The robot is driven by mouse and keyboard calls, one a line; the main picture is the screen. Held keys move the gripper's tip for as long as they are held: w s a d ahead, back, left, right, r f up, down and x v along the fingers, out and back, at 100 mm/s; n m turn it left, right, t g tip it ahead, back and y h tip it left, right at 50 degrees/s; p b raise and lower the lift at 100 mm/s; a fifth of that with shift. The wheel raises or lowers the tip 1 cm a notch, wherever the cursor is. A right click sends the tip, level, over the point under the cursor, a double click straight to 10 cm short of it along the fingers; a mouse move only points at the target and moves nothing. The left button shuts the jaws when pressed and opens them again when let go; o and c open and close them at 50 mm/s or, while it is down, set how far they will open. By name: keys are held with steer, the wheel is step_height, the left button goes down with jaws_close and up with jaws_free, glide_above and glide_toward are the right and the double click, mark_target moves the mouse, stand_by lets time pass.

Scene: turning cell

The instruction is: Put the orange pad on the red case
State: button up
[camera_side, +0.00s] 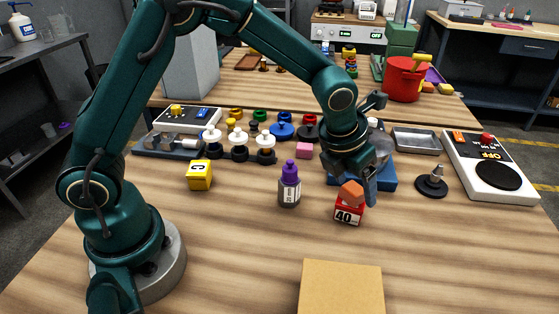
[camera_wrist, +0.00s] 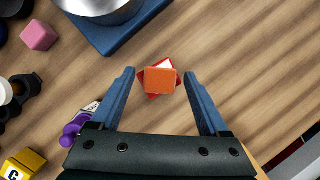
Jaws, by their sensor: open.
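The orange pad (camera_side: 351,190) sits on top of the red case (camera_side: 348,213), which has a white label reading 40. In the wrist view the orange pad (camera_wrist: 160,80) lies turned relative to the red case (camera_wrist: 153,94), whose red corners show around it. My gripper (camera_wrist: 160,76) is open, with one blue finger to each side of the pad and a clear gap on both sides. In the side view my gripper (camera_side: 369,188) reaches down at the pad and case; only one finger shows clearly there.
A purple-capped bottle (camera_side: 289,184) stands left of the case. A blue tray (camera_side: 388,179) with a metal bowl is just behind. A cardboard box (camera_side: 341,287) is in front. A yellow cube (camera_side: 200,175) and pink block (camera_side: 304,150) lie left. A black peg stand (camera_side: 432,184) is right.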

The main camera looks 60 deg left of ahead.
steer(key=v, duration=1.2)
steer(key=s+a+m, duration=0.2)
steer(key=s+m, duration=0.3)
steer(key=m, duration=0.7)
steer(key=s+a+m, duration=0.3)
steer(key=s+m, duration=0.2)
steer(key=m, duration=0.7)
steer(key=s+a+f+m+t, duration=0.1)
steer(key=s+m, duration=0.5)
steer(key=m, duration=0.6)
steer(key=shift+a, duration=0.8)
